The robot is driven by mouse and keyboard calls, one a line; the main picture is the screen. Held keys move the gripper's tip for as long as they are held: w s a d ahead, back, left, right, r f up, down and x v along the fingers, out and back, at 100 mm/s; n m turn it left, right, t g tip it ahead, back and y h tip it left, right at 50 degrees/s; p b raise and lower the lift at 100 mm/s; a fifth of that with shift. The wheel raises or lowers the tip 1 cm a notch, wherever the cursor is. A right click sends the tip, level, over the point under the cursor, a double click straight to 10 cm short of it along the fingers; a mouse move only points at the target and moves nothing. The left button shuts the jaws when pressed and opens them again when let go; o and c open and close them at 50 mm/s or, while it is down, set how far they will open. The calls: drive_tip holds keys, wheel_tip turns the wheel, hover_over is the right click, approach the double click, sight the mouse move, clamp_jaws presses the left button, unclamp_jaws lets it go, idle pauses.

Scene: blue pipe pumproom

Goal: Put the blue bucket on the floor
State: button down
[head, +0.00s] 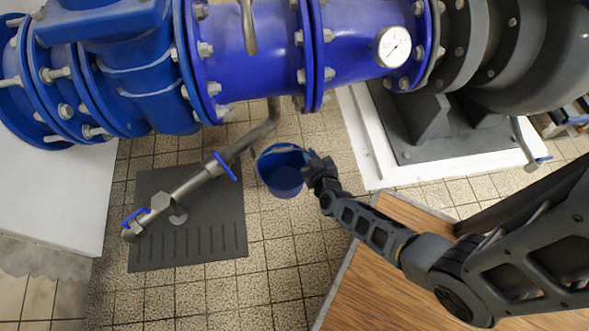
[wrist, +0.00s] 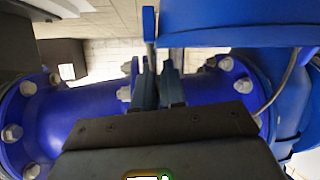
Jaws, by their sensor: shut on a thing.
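The blue bucket (head: 284,180) is in the middle of the head view, open side up, in front of the large blue pipe. My gripper (head: 311,160) is at the right side of its rim and shut on it. The bucket shows against the tiled floor (head: 290,234); I cannot tell how high its base is above the tiles. In the wrist view my gripper (wrist: 158,82) has its two fingers close together in front of the blue pipe. Whether the blue shape at the top right there is the bucket is unclear.
Blue flanged pipework (head: 245,50) with a gauge (head: 392,46) runs across the back. A dark mat (head: 190,235) and a slanted metal pipe (head: 200,180) lie left of the bucket. A wooden surface (head: 375,285) is at lower right. Tiles in front of the bucket are clear.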

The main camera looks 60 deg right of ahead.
drive_tip(key=w+a+f+b, duration=0.2)
drive_tip(key=w+f+b, duration=0.1)
drive_tip(key=f, duration=0.3)
drive_tip(key=shift+a+f+b, duration=0.2)
drive_tip(key=shift+a+b, duration=0.2)
drive_tip(key=shift+b, duration=0.25)
drive_tip(key=c, duration=1.7)
unclamp_jaws()
drive_tip(key=shift+f, duration=0.15)
drive_tip(key=o, duration=0.5)
